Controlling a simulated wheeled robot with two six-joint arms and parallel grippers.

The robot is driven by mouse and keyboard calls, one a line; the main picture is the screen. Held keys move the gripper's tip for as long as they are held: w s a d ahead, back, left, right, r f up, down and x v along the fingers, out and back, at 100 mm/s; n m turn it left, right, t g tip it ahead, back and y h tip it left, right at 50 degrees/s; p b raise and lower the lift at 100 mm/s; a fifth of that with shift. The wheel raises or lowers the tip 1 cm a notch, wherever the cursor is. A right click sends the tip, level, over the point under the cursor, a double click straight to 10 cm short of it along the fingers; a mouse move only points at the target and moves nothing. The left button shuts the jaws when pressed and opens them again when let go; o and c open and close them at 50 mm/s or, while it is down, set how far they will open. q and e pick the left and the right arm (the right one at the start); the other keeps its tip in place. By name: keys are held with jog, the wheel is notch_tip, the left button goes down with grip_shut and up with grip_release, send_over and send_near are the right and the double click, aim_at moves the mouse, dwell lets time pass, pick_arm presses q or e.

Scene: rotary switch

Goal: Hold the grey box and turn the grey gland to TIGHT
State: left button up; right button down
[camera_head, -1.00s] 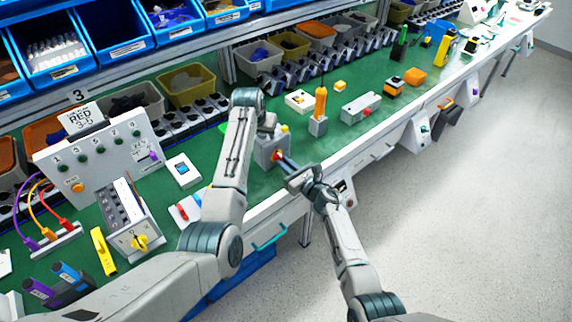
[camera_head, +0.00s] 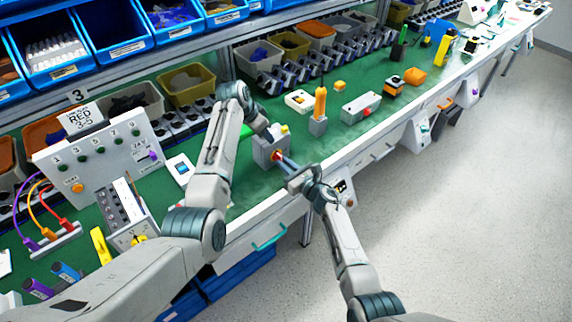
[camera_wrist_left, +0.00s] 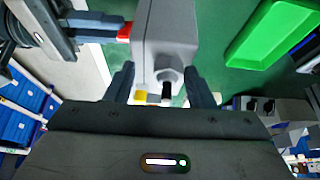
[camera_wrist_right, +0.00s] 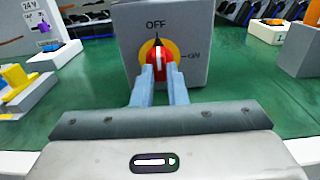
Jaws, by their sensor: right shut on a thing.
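The grey box (camera_head: 265,153) stands on the green bench top, and the right wrist view shows its front (camera_wrist_right: 191,22) with OFF and ON marks. My right gripper (camera_wrist_right: 161,72) is shut on the red knob (camera_wrist_right: 157,54), which has a yellow ring; its pointer is up at OFF. In the left wrist view the box (camera_wrist_left: 168,30) carries a grey hexagonal gland (camera_wrist_left: 163,76) with a dark centre. My left gripper (camera_wrist_left: 161,85) is open, its fingers on either side of that end, apart from the box. No TIGHT mark is legible.
A green tray (camera_wrist_left: 268,35) lies beside the box. An orange-handled tool in a grey stand (camera_head: 318,126) and a grey box with a red button (camera_head: 361,107) stand to the right. A switch panel (camera_head: 95,150) stands at left.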

pick_arm(q)
jog(key=shift+a+r, duration=0.1)
jog(key=shift+r, duration=2.75)
pick_arm(e)
jog(key=shift+r, duration=0.1)
jog(key=c, duration=1.4)
grip_release()
jog(key=shift+o, duration=0.2)
jog(key=shift+d, duration=0.1)
jog(key=shift+s+d, duration=0.15)
jog(key=shift+s, duration=0.1)
jog(key=v, duration=1.1)
jog(key=shift+s, duration=0.2)
